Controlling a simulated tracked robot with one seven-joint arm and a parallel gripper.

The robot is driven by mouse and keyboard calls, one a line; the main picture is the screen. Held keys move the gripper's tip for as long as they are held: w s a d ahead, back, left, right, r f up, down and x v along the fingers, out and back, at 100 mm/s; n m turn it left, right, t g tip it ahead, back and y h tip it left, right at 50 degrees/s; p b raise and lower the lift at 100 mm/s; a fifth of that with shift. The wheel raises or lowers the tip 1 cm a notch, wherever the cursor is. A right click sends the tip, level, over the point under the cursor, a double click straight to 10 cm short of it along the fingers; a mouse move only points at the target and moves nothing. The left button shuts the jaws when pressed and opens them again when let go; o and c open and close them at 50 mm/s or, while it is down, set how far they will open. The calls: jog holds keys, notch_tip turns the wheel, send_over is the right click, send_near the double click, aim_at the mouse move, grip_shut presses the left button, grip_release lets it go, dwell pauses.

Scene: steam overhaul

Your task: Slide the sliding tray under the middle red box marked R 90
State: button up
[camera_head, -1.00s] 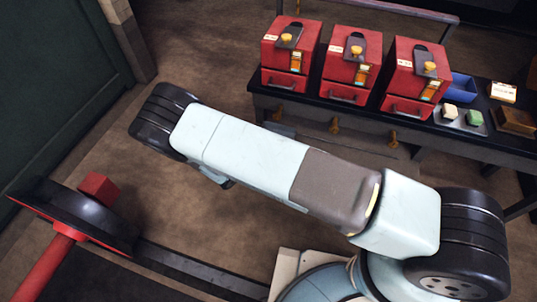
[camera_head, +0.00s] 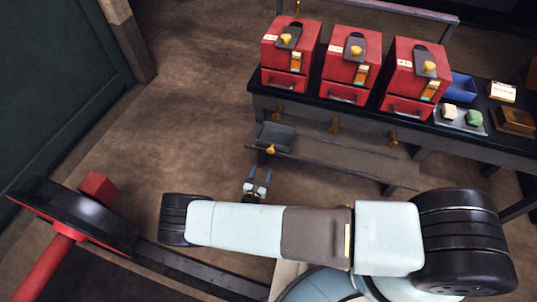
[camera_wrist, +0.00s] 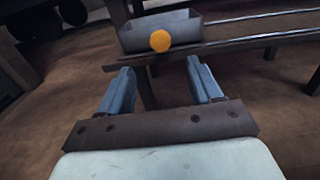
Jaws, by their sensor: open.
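Three red boxes stand in a row on the dark bench. The middle red box (camera_head: 351,62) has a yellow knob and a small label too small to read. The grey sliding tray (camera_head: 276,136) sits at the left end of a low rail shelf, below the left red box (camera_head: 291,52). Its yellow knob faces me and shows in the wrist view (camera_wrist: 160,41). My gripper (camera_head: 258,176) is open and empty, in front of the tray and a little left of its middle. In the wrist view the blue fingers (camera_wrist: 160,80) stand apart, short of the knob.
The low rail shelf (camera_head: 345,160) runs right from the tray, empty there. The right red box (camera_head: 416,78), a blue bin (camera_head: 461,87) and a small dish with two blocks (camera_head: 461,120) stand on the bench. A red-and-black wheel-like thing (camera_head: 75,218) is at lower left.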

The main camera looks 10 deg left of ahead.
aim_at(270, 152)
jog(key=w, duration=1)
jog(key=shift+w+d, duration=0.3)
jog(key=shift+d, duration=0.1)
jog(key=shift+c, duration=0.2)
